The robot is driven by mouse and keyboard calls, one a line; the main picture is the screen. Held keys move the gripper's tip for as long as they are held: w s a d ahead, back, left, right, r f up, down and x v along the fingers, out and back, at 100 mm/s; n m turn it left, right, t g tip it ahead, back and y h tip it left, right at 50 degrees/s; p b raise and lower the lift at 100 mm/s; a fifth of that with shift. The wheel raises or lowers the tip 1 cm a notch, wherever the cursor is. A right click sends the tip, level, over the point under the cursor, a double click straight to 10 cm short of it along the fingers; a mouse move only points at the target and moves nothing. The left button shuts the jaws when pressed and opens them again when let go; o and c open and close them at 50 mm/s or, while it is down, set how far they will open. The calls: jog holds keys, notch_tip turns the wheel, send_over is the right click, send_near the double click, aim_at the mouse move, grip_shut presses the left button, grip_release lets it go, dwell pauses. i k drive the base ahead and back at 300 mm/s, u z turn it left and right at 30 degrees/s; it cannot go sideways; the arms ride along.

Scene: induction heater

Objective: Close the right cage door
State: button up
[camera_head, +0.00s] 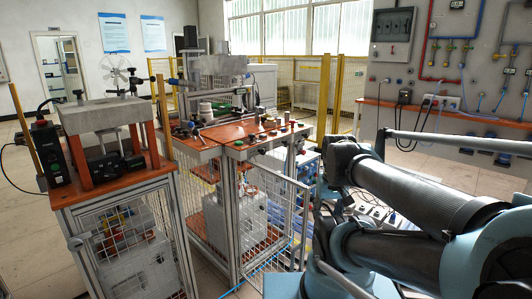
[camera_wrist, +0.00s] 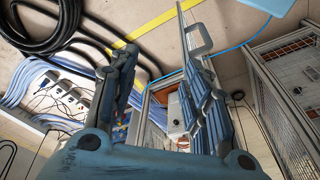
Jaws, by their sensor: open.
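In the head view, the middle workstation's cage has an outward-standing mesh door (camera_head: 283,207) on its right side, partly overlapping the cage behind it. My gripper is hard to make out there, behind my arm links. In the wrist view my gripper (camera_wrist: 160,62) is open, with its two dark fingers spread. A thin grey metal frame, seen nearly edge-on with a looped handle (camera_wrist: 198,38), rises close beside the right finger. It looks like the door, and I cannot tell whether they touch. The cage's inside shows between the fingers, with a white box (camera_wrist: 178,115).
A second workstation (camera_head: 110,180) with a mesh cage stands at the left. Black hoses (camera_wrist: 50,35) and blue cables lie on the floor. A mesh cabinet (camera_wrist: 285,80) is at the wrist view's right. A wall panel (camera_head: 450,90) stands beyond my arm.

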aim_at(301, 245)
jog(key=u, duration=0.25)
jog(key=k, duration=1.35)
jog(key=u, duration=0.05)
